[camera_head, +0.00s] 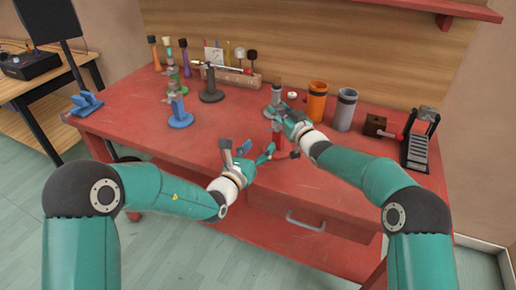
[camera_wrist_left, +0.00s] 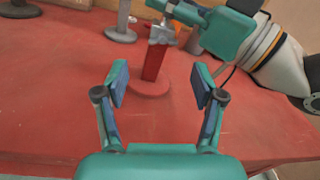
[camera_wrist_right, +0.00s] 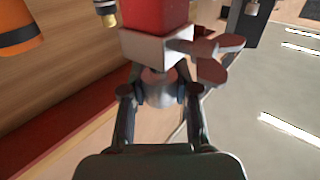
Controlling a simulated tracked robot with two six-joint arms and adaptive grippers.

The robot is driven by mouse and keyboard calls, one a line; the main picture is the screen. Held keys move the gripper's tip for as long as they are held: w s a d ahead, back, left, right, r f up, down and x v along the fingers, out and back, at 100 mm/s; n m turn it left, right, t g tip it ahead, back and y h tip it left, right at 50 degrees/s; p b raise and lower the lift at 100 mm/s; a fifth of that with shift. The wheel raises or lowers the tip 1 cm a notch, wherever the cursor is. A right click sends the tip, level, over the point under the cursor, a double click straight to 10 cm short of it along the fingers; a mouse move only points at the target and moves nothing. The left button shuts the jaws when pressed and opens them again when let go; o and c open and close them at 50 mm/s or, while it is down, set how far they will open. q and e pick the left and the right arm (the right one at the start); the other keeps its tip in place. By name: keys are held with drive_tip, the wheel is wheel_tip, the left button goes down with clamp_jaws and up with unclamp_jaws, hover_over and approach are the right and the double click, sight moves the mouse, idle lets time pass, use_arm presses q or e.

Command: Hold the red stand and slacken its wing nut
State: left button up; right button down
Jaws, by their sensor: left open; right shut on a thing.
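The red stand (camera_head: 278,141) stands upright on the red table near its front edge. In the left wrist view its red post (camera_wrist_left: 153,64) rises from a round red base (camera_wrist_left: 151,88) to a grey collar (camera_wrist_left: 160,34). In the right wrist view the wing nut (camera_wrist_right: 213,58) sticks out sideways from the pale collar (camera_wrist_right: 150,48). My right gripper (camera_wrist_right: 161,90) is shut on the grey top part of the stand, just beyond the collar. My left gripper (camera_wrist_left: 160,82) is open and empty, its fingers facing the post with a gap before it.
A blue stand (camera_head: 179,112) and a black stand (camera_head: 212,90) stand to the left. An orange can (camera_head: 316,102) and a grey can (camera_head: 346,109) stand behind my right arm. A black pedal-like device (camera_head: 416,150) is at the right. The table's left front is clear.

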use_arm(q)
drive_tip(key=c, duration=0.5)
drive_tip(key=shift+m, duration=0.4)
drive_tip(key=shift+c, duration=0.9)
drive_tip(key=m+g+h, duration=0.3)
drive_tip(key=m+h, duration=0.3)
drive_tip(key=m, duration=1.6)
approach(274, 129)
drive_tip(key=x, duration=0.7)
drive_tip(key=shift+w+d+f, duration=0.25)
drive_tip(key=shift+w+f, duration=0.05)
drive_tip(key=shift+w, duration=0.05)
